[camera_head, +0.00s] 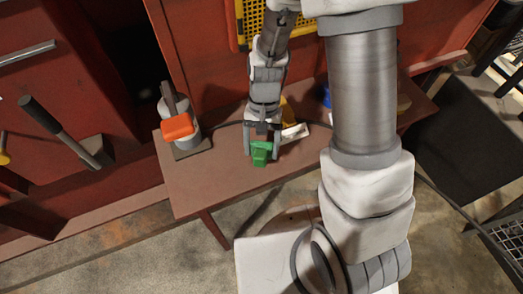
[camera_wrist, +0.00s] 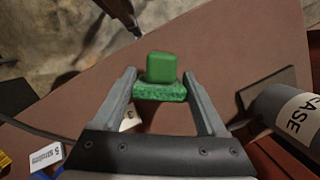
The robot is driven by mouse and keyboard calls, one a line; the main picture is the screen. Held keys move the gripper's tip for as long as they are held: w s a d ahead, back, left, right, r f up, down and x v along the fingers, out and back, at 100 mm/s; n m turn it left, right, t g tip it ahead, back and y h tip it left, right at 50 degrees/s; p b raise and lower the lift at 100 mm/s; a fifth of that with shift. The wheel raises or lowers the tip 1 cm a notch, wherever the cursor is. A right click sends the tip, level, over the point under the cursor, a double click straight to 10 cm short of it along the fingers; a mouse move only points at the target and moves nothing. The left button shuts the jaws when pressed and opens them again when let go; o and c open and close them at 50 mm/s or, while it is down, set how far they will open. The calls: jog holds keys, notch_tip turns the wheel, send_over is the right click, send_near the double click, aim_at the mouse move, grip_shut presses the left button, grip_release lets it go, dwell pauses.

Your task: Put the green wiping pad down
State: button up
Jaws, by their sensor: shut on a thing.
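The green wiping pad (camera_head: 260,153) is a green block over a rougher, speckled green base. It also shows in the wrist view (camera_wrist: 161,70). My gripper (camera_head: 262,146) is shut on it, with one grey finger on each side, as the wrist view also shows. The pad is over the reddish-brown bench (camera_head: 205,188), towards its front edge. I cannot tell whether its underside touches the bench top.
A white item (camera_head: 296,133) lies right of the gripper. A dark cable crosses behind. The bench's front left is clear.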

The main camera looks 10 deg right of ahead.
jog(key=shift+f, duration=1)
jog(key=shift+f+b, duration=0.25)
jog(key=shift+b, duration=0.05)
jog(key=o, duration=1.1)
jog(key=shift+r, duration=0.1)
